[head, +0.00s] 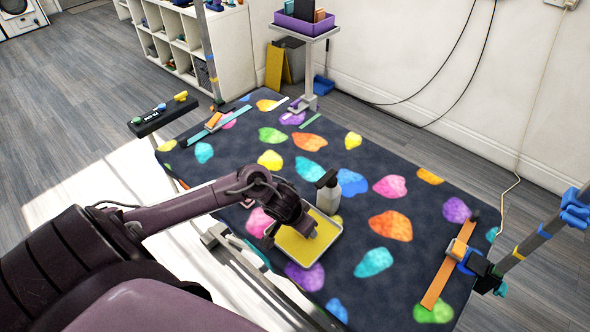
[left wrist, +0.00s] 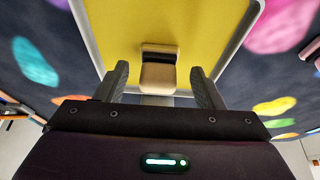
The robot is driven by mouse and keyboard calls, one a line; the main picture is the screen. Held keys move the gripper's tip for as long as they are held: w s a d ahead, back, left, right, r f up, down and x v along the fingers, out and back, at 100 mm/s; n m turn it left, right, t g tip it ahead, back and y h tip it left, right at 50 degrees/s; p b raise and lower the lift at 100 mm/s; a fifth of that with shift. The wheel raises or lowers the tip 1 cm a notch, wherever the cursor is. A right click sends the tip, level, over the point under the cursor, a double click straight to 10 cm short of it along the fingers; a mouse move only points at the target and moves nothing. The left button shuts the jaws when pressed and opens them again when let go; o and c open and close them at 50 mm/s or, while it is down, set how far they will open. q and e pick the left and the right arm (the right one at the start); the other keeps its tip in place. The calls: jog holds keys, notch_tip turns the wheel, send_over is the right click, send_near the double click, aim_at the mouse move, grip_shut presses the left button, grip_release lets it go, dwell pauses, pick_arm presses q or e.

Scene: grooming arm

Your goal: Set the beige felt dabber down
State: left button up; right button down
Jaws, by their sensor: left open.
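The beige felt dabber (left wrist: 158,77) rests on or just above the yellow tray surface in the left wrist view; I cannot tell exact contact. It has a dark band near its far end. My left gripper (left wrist: 158,88) is open, with one finger on each side of the dabber and gaps showing. In the head view my left gripper (head: 292,234) is low over the yellow tray (head: 322,242), which has a pale rim; the dabber is mostly hidden by the gripper there. My right gripper is not in view.
A bottle with a dark top (head: 328,192) stands close behind the tray. The dark table mat (head: 335,262) has colourful patches. An orange strip (head: 437,287) and a post (head: 530,240) are at the right. A purple bin (head: 303,23) sits on a stand behind.

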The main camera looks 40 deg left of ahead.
pick_arm(q)
jog(key=p+v, duration=0.2)
jog(key=v, duration=0.7)
jog(key=shift+r, duration=0.35)
jog(key=shift+s+a, duration=0.15)
